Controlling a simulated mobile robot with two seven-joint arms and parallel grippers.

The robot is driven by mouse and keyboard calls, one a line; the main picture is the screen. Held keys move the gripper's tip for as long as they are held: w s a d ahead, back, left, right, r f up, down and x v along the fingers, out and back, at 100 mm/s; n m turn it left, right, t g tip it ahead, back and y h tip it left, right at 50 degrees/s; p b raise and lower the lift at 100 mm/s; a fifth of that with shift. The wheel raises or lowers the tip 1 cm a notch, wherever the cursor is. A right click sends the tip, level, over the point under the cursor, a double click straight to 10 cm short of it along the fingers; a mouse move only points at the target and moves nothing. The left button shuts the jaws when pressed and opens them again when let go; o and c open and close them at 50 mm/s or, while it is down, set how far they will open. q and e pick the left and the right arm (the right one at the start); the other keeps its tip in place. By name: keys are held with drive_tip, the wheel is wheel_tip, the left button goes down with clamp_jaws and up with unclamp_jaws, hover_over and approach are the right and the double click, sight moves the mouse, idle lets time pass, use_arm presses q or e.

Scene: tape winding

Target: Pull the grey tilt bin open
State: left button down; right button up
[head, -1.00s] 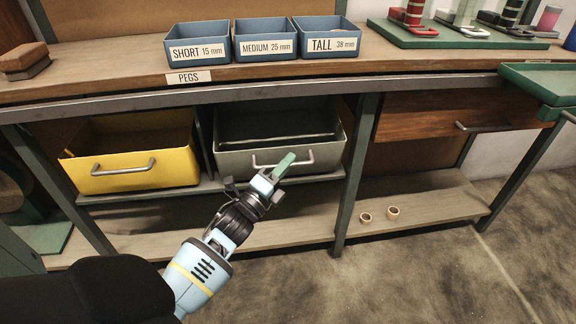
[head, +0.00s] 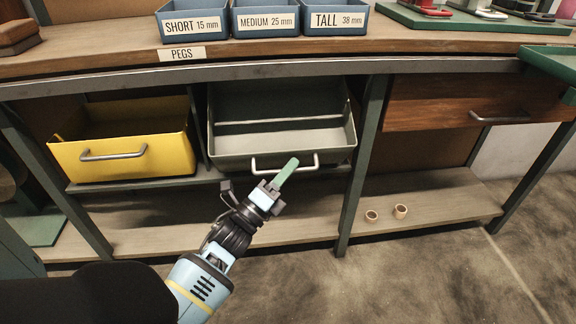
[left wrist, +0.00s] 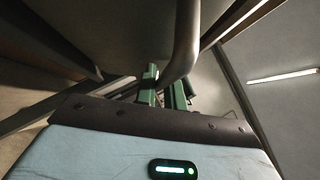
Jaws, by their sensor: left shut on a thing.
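The grey tilt bin (head: 235,154) sits under the bench in the head view, tilted forward so that its empty-looking inside shows. Its metal bar handle (head: 262,171) runs across the front; it also shows in the left wrist view (left wrist: 184,45). My left gripper (head: 287,172) is at the right part of this handle, its green fingers shut on it. In the left wrist view, the green fingers (left wrist: 163,85) meet the lower end of the bar, and the exact contact is partly hidden. My right gripper is not in view.
A yellow bin (head: 125,158) stands left of the grey bin. A wooden drawer (head: 440,112) is to the right, beyond a green bench leg (head: 361,165). Two small rings (head: 400,211) lie on the lower shelf (head: 440,200). Blue peg trays (head: 265,20) stand on the bench top. Floor in front is clear.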

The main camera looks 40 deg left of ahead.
use_arm(q)
drive_tip(key=c, duration=1.5)
unclamp_jaws()
drive_tip(key=p+v, duration=0.1)
drive_tip(key=v, duration=0.6)
drive_tip(key=shift+s+f, duration=0.15)
drive_tip(key=shift+s, duration=0.2)
